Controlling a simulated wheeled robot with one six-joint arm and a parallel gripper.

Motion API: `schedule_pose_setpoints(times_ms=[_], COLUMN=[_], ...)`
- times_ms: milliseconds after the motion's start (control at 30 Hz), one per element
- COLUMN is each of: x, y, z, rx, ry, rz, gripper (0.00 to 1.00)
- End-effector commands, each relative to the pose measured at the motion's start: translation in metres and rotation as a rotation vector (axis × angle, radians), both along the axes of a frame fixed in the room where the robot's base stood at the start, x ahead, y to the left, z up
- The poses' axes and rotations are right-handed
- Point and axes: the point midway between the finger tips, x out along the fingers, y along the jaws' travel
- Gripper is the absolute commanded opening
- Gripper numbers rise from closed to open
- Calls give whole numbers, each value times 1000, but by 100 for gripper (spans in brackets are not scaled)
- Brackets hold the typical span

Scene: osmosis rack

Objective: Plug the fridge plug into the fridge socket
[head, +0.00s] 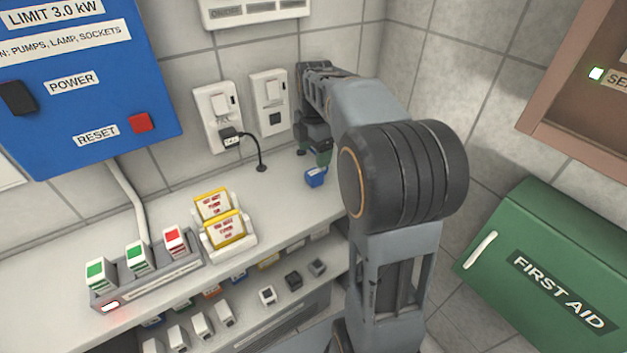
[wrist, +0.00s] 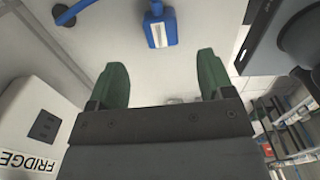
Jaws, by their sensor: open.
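The blue plug (wrist: 161,31), with a pale label, lies on the white counter just beyond my fingertips in the wrist view. A blue cable shows left of it. The plug also shows on the counter below my gripper in the head view (head: 316,177). My gripper (wrist: 162,75) has its green fingers wide apart, with nothing between them. In the head view, my gripper (head: 320,150) is just above the plug. The socket labelled FRIDGE (wrist: 44,126) is a white plate with an empty dark outlet, left of my gripper in the wrist view. My arm may hide part of that wall in the head view.
A wall socket (head: 217,117) holds a black plug with a cable; another white socket plate (head: 270,103) is beside it. A yellow-framed card holder (head: 228,232) and a grey switch strip (head: 150,280) stand on the counter. A green first-aid box (head: 545,265) is at right.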

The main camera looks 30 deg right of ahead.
Motion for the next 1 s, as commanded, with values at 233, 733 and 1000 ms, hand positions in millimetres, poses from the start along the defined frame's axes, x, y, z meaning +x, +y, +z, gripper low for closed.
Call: schedule_pose_setpoints(times_ms=[233,733,1000], x=[0,0,-2], y=[0,0,0], z=[-29,-37,-72], rx=[0,0,0], ry=[1,1,1], rz=[0,-1,-1], gripper=[74,74,74])
